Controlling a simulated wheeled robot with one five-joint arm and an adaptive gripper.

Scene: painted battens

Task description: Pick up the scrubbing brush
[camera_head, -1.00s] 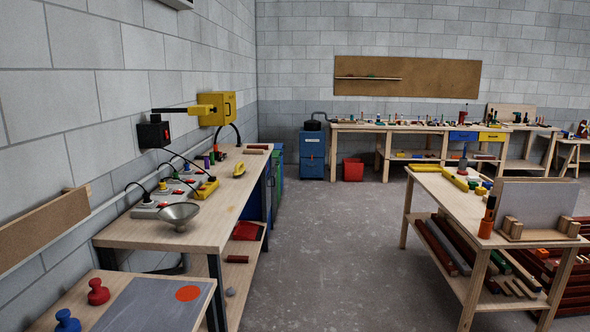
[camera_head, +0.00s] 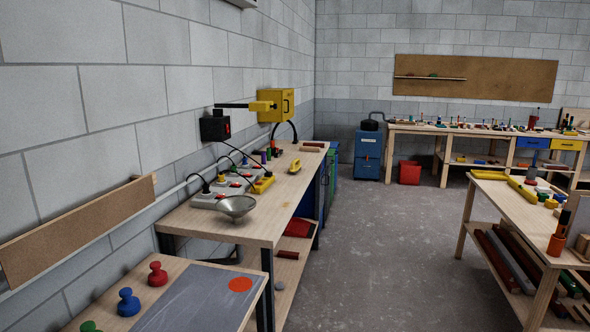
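I cannot pick out the scrubbing brush for certain. A small yellow object (camera_head: 294,166) lies on the left workbench (camera_head: 268,212), near its right edge; it is too small to tell what it is. A brownish block-like piece (camera_head: 312,149) lies farther back on the same bench. My gripper is not in view.
A nearer table (camera_head: 190,268) holds red (camera_head: 157,274) and blue (camera_head: 128,302) knobbed pieces. Another bench (camera_head: 482,205) stands at right. The grey floor (camera_head: 385,260) between is clear.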

